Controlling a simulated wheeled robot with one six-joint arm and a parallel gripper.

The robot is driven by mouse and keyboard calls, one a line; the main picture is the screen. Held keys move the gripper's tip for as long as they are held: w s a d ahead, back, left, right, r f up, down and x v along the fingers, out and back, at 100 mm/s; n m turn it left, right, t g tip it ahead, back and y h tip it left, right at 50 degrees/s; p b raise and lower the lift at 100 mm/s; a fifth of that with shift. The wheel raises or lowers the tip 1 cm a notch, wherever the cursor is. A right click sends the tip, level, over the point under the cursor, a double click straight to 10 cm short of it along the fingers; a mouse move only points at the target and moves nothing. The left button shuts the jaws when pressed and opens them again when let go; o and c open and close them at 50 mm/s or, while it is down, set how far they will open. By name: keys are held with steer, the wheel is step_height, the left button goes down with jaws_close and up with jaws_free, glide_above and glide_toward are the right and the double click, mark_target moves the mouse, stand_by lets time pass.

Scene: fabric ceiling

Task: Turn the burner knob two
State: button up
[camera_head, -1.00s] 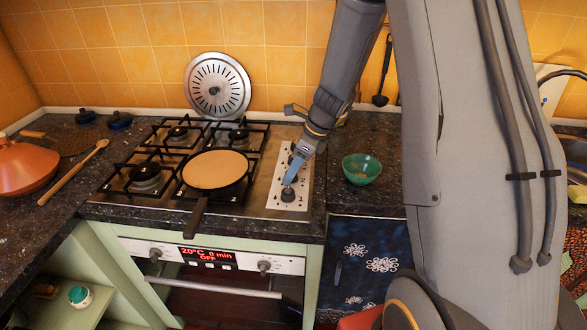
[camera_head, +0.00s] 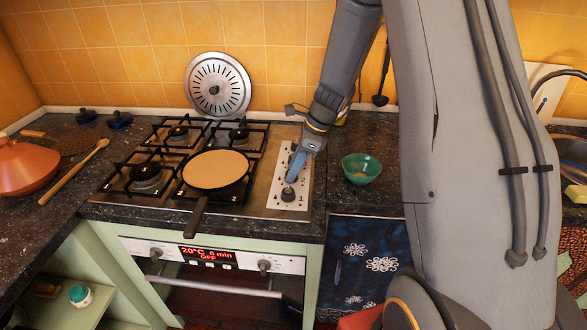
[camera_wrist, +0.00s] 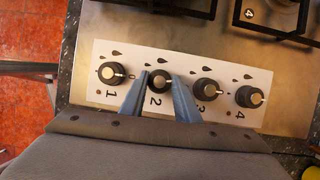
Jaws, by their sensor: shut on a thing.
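The burner knob two (camera_wrist: 159,80) is a black knob with a pale round cap, above the printed 2 on the white panel (camera_wrist: 92,90) in the wrist view. My gripper (camera_wrist: 160,82) has its blue fingers on either side of this knob and is shut on it. In the head view my gripper (camera_head: 293,175) reaches down onto the panel (camera_head: 277,200), and its fingers hide knob two. Knob one (camera_wrist: 111,73) stands left of the fingers, with knob three (camera_wrist: 206,89) and knob four (camera_wrist: 249,97) to the right. Knob one (camera_head: 288,194) also shows at the front in the head view.
A pan (camera_head: 215,169) sits on the front right burner, its handle over the counter's front edge. A green bowl (camera_head: 362,168) stands right of the hob. A round perforated metal lid (camera_head: 217,86) leans against the tiled wall behind.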

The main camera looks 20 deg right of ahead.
steer(key=n+g, duration=0.1)
steer(key=n, duration=0.3)
steer(key=n+g, duration=0.1)
steer(key=n, duration=0.1)
steer(key=shift+w+g+b, duration=0.25)
steer(key=shift+g+b, duration=0.05)
steer(key=shift+b, duration=0.05)
steer(key=n+g, duration=0.1)
steer(key=n, duration=0.2)
steer(key=n+g+h+b, duration=0.1)
steer(key=n, duration=0.2)
steer(key=shift+w+a+n, duration=0.15)
steer(key=shift+n, duration=0.25)
steer(key=n+h, duration=0.1)
steer(key=n, duration=0.1)
steer(key=n+b, duration=0.1)
steer(key=n, duration=0.1)
steer(key=n+g+h, duration=0.1)
steer(key=n, duration=0.1)
steer(key=shift+a+h, duration=0.25)
steer(key=shift+h, duration=0.05)
steer(key=n+h, duration=0.1)
steer(key=n, duration=0.2)
steer(key=n+h, duration=0.1)
steer(key=n, duration=0.3)
steer(key=shift+a+h+b, duration=0.15)
steer(key=shift+h+b, duration=0.15)
steer(key=o, duration=1.1)
steer(key=shift+c, duration=0.2)
